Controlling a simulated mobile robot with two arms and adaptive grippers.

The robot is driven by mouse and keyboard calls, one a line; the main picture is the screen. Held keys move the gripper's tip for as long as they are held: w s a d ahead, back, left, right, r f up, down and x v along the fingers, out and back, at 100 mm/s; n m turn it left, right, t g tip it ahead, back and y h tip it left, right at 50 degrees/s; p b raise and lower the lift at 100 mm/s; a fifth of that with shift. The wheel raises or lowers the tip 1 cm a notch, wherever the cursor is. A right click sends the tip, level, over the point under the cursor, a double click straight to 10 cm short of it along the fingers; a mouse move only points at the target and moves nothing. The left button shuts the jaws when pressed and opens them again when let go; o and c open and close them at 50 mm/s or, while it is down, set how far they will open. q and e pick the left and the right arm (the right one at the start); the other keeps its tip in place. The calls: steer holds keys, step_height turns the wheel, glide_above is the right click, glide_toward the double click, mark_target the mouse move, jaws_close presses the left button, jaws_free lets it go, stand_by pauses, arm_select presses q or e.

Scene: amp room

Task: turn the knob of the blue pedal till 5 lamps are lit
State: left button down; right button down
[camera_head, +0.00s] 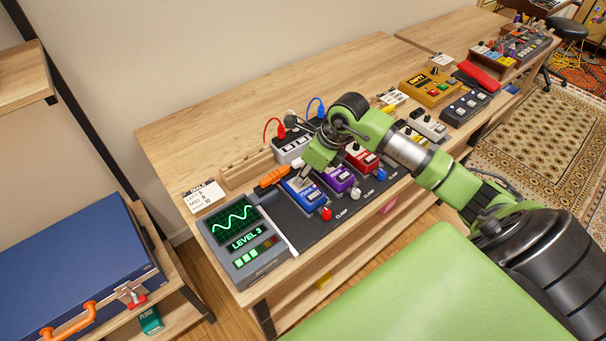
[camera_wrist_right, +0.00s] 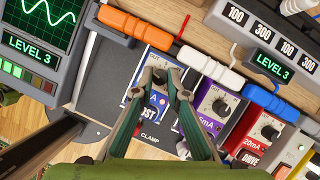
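The blue pedal (camera_head: 303,196) stands on the dark board on the bench, beside the meter. In the right wrist view the blue pedal (camera_wrist_right: 157,64) lies under my right gripper (camera_wrist_right: 162,76). Its fingertips are close together on either side of the small dark knob (camera_wrist_right: 160,76) and look shut on it; they partly hide it. In the head view the right gripper (camera_head: 304,180) points down at the pedal's top. The meter (camera_head: 243,240) reads LEVEL 3, with three green lamps (camera_head: 246,257) bright and the others dark. My left gripper is not in view.
A purple pedal (camera_head: 335,178) and a red pedal (camera_head: 362,159) stand close to the right of the blue one. An orange plug (camera_head: 273,177) and a white power box (camera_head: 292,147) are behind. A blue case (camera_head: 78,275) lies at the lower left.

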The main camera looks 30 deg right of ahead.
steer(key=shift+m, duration=0.3)
steer(key=m+b, duration=0.1)
steer(key=m+h+b, duration=0.1)
steer(key=m, duration=0.1)
steer(key=m+h+b, duration=0.1)
steer(key=m, duration=0.1)
steer(key=shift+a+t, duration=0.25)
steer(key=shift+t, duration=0.05)
steer(key=m+h+b, duration=0.1)
steer(key=m+b, duration=0.1)
steer(key=m, duration=0.2)
steer(key=shift+w+a+h, duration=0.1)
steer(key=shift+h, duration=0.3)
steer(key=shift+r+m+h+b, duration=0.1)
steer(key=shift+m+h+b, duration=0.2)
steer(key=shift+m, duration=0.6)
steer(key=c, duration=2.3)
jaws_free()
